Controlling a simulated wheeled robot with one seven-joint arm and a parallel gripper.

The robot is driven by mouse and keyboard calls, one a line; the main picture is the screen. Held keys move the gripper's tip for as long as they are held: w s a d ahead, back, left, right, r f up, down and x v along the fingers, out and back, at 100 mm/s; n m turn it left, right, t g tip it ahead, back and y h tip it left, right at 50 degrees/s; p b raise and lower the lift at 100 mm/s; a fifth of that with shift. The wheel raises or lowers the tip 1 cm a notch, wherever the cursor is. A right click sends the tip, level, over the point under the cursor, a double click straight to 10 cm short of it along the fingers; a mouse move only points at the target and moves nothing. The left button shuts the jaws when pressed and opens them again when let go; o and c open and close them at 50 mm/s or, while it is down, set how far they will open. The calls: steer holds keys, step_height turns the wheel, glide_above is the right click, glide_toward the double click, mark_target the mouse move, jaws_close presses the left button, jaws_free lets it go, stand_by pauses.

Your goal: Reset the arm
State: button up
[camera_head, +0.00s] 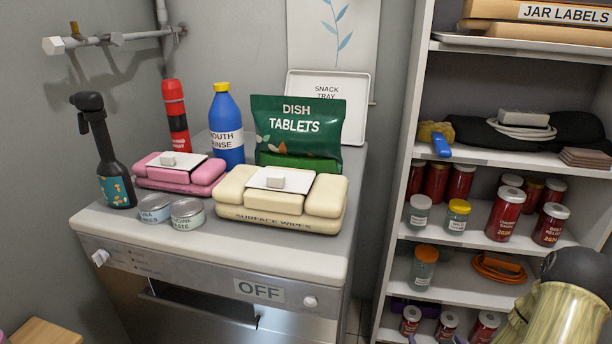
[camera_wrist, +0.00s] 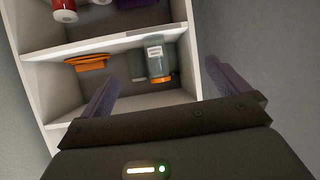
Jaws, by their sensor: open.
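My gripper (camera_wrist: 161,70) shows in the wrist view with its two purple-grey fingers spread wide apart. Nothing is held between them. Beyond the fingers is a shelf compartment with an orange-lidded jar (camera_wrist: 158,62) and an orange coil (camera_wrist: 88,63); the wrist picture looks upside down compared with the head view. The fingers appear apart from the jar. In the head view, part of my arm (camera_head: 565,315) fills the lower right corner, in front of the shelf.
The white shelf unit (camera_head: 393,190) holds several red jars, the orange-lidded jar (camera_head: 423,268) and the orange coil (camera_head: 499,268). Left of it, a counter (camera_head: 200,232) carries surface wipes (camera_head: 280,222), dish tablets (camera_head: 297,130), mouth rinse (camera_head: 225,125) and a dark bottle (camera_head: 112,160).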

steer(key=s+a+r+n+g+y+p, duration=0.1)
steer(key=s+a+r+g, duration=0.45)
steer(key=a+r, duration=0.35)
steer(key=s+a+r+g+y+p, duration=0.1)
steer(key=s+a+r+g, duration=0.4)
steer(key=s+a+r, duration=0.3)
step_height(320, 180, up, 38)
steer(key=w+p, duration=0.1)
steer(key=p, duration=3.6)
steer(key=shift+a+r, duration=0.15)
steer(key=shift+a, duration=0.1)
steer(key=shift+w+t, duration=0.25)
steer(key=shift+s+a, duration=0.15)
steer(key=shift+d, duration=0.25)
